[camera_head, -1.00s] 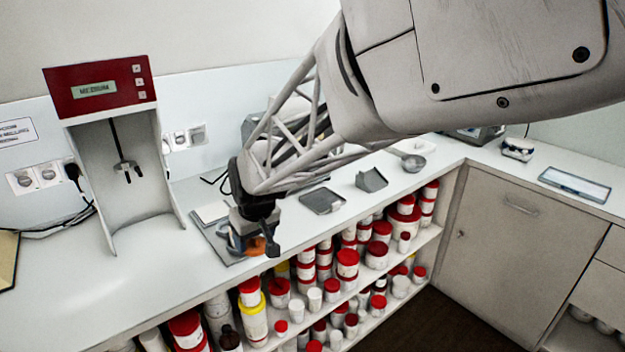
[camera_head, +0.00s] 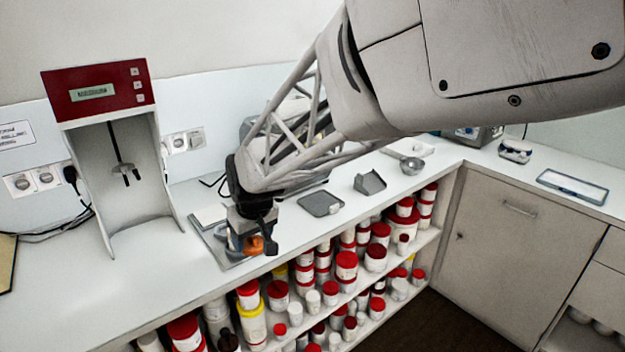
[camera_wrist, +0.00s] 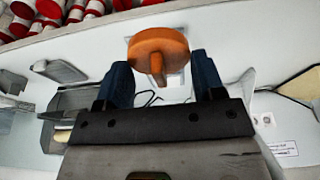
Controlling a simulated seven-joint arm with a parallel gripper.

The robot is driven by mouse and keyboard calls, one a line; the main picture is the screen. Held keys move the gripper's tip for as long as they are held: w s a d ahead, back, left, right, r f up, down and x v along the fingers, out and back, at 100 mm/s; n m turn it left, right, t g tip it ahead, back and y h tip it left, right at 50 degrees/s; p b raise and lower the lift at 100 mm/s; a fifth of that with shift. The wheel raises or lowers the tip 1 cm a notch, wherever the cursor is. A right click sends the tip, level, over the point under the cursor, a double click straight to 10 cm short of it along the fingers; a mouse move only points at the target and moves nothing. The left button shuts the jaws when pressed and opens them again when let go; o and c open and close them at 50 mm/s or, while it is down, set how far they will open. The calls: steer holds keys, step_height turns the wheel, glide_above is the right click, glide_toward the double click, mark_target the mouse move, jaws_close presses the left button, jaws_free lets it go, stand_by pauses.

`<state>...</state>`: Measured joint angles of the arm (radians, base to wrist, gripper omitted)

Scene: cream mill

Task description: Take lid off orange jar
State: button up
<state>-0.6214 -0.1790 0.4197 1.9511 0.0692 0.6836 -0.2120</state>
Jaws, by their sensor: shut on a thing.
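An orange round lid (camera_wrist: 160,48) with a short peg-like knob shows between the two dark blue fingers of my gripper (camera_wrist: 162,78) in the wrist view. The fingers are shut on it from either side. In the head view my gripper (camera_head: 255,238) is low over the counter's front edge, with a small piece of orange (camera_head: 253,246) showing at its fingers. The orange jar's body cannot be made out in either view. I cannot tell whether the lid is on the jar or apart from it.
A grey metal plate (camera_head: 205,230) lies under my gripper. A red-topped mixer (camera_head: 98,88) stands to the left. A grey tray (camera_head: 321,203) and a grey scoop (camera_head: 369,183) lie to the right. Shelves below hold several red-lidded jars. The counter (camera_head: 150,265) at front left is clear.

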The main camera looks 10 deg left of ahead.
steer(key=shift+r, duration=0.1)
steer(key=shift+r, duration=1.4)
steer(key=w+d+f, duration=0.7)
steer(key=d+f, duration=0.1)
steer(key=f, duration=0.4)
steer(key=shift+f, duration=0.1)
steer(key=w+a, duration=0.2)
steer(key=w, duration=0.2)
steer(key=w+a+f, duration=0.1)
steer(key=w+a, duration=0.1)
steer(key=w, duration=0.3)
steer(key=w+a, duration=0.2)
steer(key=w, duration=0.2)
steer(key=shift+w+a+f, duration=0.2)
steer(key=shift+w+a, duration=0.05)
steer(key=shift+a, duration=0.05)
steer(key=shift+w, duration=0.1)
